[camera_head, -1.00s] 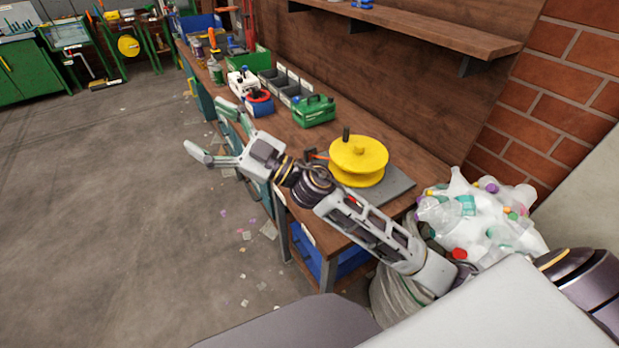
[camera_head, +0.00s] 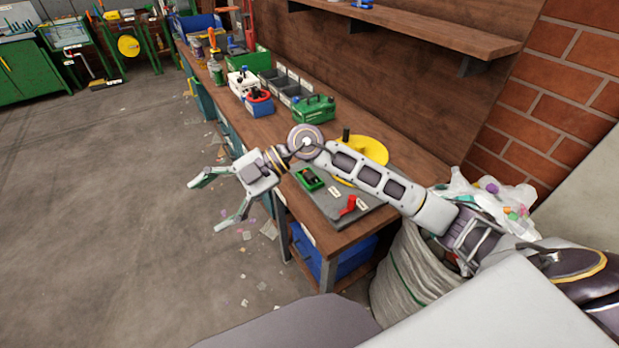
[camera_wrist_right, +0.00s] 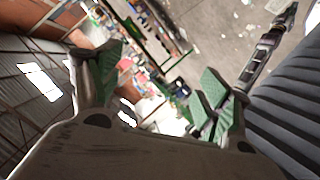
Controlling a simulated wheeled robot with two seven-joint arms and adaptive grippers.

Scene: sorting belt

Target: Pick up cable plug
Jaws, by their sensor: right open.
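I cannot make out a cable plug for certain. A small red piece (camera_head: 348,205) lies on the grey board (camera_head: 330,208) at the bench's near end, and a green holder with dark parts (camera_head: 309,178) sits on the same board. My right gripper (camera_head: 212,202) is open and empty, out over the floor to the left of the bench and apart from both pieces. Its spread green-padded fingers also show in the right wrist view (camera_wrist_right: 160,90), with nothing between them. My left gripper is not in the head view.
A yellow spool (camera_head: 366,151) stands on the bench, partly behind my right arm. A green case (camera_head: 314,109), a blue box (camera_head: 259,105) and grey bins (camera_head: 290,88) stand farther back. A sack of bottles (camera_head: 415,270) stands at the bench's near right. Open floor lies left.

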